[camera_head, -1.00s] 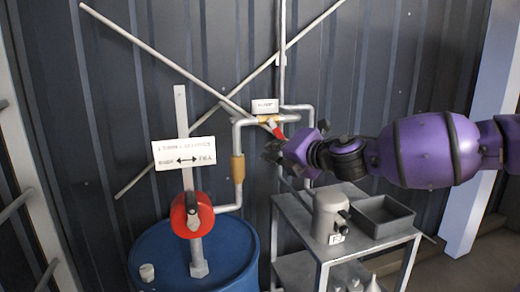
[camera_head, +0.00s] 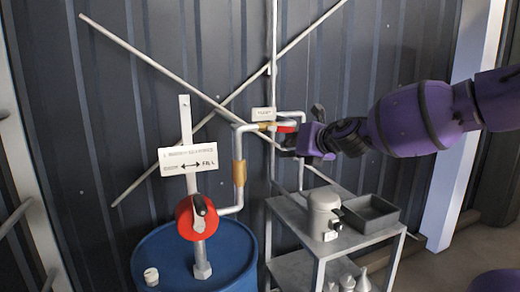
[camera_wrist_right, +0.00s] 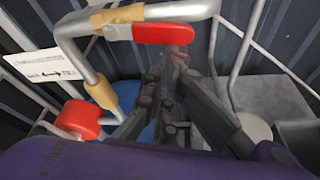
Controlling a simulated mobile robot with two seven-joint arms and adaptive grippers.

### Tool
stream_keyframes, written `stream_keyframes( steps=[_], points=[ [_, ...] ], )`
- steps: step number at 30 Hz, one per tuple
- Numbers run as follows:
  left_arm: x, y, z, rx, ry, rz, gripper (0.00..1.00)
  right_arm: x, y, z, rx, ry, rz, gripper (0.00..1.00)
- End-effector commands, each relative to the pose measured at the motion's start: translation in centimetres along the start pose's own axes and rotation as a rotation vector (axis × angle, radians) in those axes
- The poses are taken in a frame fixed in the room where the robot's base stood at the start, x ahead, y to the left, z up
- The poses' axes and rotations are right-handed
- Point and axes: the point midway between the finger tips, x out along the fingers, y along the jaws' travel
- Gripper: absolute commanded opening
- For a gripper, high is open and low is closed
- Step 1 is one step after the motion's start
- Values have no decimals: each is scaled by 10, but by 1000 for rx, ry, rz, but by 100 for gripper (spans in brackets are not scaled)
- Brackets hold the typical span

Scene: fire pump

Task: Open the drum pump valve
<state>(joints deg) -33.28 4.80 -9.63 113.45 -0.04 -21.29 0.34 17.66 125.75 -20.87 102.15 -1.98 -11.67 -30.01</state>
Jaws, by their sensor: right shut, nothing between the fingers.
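The valve's red handle (camera_head: 286,129) sits on the pipe beside a brass fitting (camera_head: 265,127) and lies roughly level, in line with the pipe. In the right wrist view the red handle (camera_wrist_right: 163,33) runs along the upper pipe. My right gripper (camera_head: 290,143) is just below the handle, its fingers partly hidden in the head view. In the wrist view its dark fingers (camera_wrist_right: 168,70) are shut and empty, their tips just under the handle's free end; I cannot tell whether they touch. The red drum pump (camera_head: 197,217) stands on the blue drum (camera_head: 165,245). My left gripper is not in view.
A grey cart (camera_head: 340,245) below my right arm carries a grey canister (camera_head: 323,213) and an open dark tray (camera_head: 371,212). A white sign (camera_head: 188,160) is on the pump's post. Crossed bars and the corrugated wall stand close behind the pipe.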

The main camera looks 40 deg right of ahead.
Motion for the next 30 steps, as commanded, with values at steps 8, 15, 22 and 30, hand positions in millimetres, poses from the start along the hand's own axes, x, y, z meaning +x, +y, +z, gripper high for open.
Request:
stream_keyframes(
  steps=[8, 15, 22, 30],
  points=[
    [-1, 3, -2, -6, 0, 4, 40, -2, -2, 8, 2, -3, -2, 0],
    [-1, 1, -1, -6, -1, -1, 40, -3, -3, 9, 2, -3, -1, 0],
    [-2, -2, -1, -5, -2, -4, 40, -3, -2, 9, 2, -3, -1, 0],
    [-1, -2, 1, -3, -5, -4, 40, -1, -4, 7, 3, -2, -1, 0]
  ],
)
